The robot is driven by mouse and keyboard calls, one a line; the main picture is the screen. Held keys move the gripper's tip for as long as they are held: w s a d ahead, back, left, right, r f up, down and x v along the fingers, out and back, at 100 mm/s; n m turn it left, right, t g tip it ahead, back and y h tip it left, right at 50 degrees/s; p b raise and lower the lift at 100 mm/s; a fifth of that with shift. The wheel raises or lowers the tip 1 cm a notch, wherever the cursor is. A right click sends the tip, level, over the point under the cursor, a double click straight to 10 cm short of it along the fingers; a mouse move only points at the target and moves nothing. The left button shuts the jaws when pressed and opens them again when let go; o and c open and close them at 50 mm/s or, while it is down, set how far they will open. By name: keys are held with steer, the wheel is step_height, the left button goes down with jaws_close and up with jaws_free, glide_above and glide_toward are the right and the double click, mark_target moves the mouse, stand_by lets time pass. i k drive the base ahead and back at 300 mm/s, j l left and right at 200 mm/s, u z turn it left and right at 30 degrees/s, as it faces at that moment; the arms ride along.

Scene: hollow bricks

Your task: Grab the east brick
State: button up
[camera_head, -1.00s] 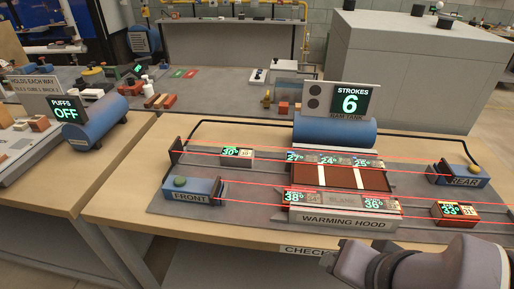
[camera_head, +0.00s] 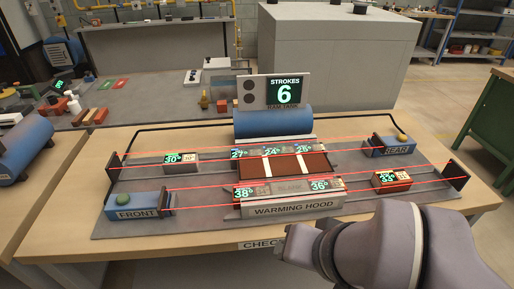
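A red brick (camera_head: 391,180) with a green 33° readout sits alone at the right end of the front lane, right of the warming hood (camera_head: 292,208). No label in view names a brick east. A grey brick (camera_head: 181,163) reading about 30° lies at the left of the rear lane. More bricks sit in the middle, with readouts of 27°, 24°, 25°, 38° and 36°. My arm comes in from the lower right. My gripper end (camera_head: 291,244) is in front of the hood, left of and nearer than the red brick; its fingers cannot be made out.
Red beam lines run along both lanes. A blue FRONT block (camera_head: 137,206) stands at the left and a blue REAR block (camera_head: 388,147) at the right. Dark upright plates stand at lane ends. A blue ram tank (camera_head: 262,123) with a STROKES 6 sign (camera_head: 286,91) stands behind.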

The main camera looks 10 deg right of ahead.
mark_target(383, 179)
steer(key=i+l+u, duration=0.15)
steer(key=l, duration=0.25)
steer(key=i+l+u, duration=0.15)
steer(key=l, duration=0.3)
steer(key=i+l+u, duration=0.15)
steer(key=l, duration=0.3)
steer(key=k, duration=0.05)
